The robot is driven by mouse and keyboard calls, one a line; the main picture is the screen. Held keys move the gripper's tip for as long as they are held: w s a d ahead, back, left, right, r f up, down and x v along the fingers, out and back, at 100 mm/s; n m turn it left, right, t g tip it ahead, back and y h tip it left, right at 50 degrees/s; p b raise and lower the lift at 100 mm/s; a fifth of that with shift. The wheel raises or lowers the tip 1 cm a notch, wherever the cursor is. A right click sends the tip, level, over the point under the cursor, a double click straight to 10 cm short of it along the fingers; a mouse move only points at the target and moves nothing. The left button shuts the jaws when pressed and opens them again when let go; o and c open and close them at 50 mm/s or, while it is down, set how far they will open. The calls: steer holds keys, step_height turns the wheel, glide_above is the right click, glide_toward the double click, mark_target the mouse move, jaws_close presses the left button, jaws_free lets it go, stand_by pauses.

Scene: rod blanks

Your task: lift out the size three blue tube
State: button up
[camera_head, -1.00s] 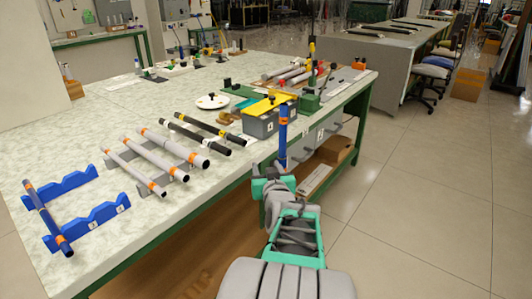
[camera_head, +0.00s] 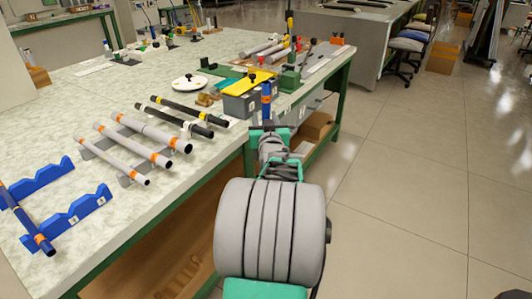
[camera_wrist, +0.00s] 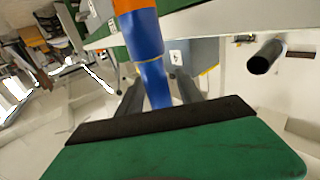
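A blue tube (camera_head: 266,101) with an orange band stands upright at the table's right front edge, in front of the grey box with the yellow top. My gripper (camera_head: 268,126) is at its lower part. In the wrist view the tube (camera_wrist: 140,35) runs down between my two dark fingers (camera_wrist: 158,92), which look closed on it; the contact is partly hidden. Another blue tube (camera_head: 26,217) with orange bands lies across the blue notched rack (camera_head: 80,211) at the left. The size marks are too small to read.
Grey tubes (camera_head: 135,145) and black tubes (camera_head: 180,118) lie on grey racks mid-table. The grey box (camera_head: 238,105) stands close behind the held tube. A white dish (camera_head: 189,83) and green fixture (camera_head: 290,78) are farther back. The floor to the right is clear.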

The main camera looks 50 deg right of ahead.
jaws_close()
step_height(320, 180, up, 28)
steer(key=p, duration=0.5)
steer(key=shift+p, duration=0.35)
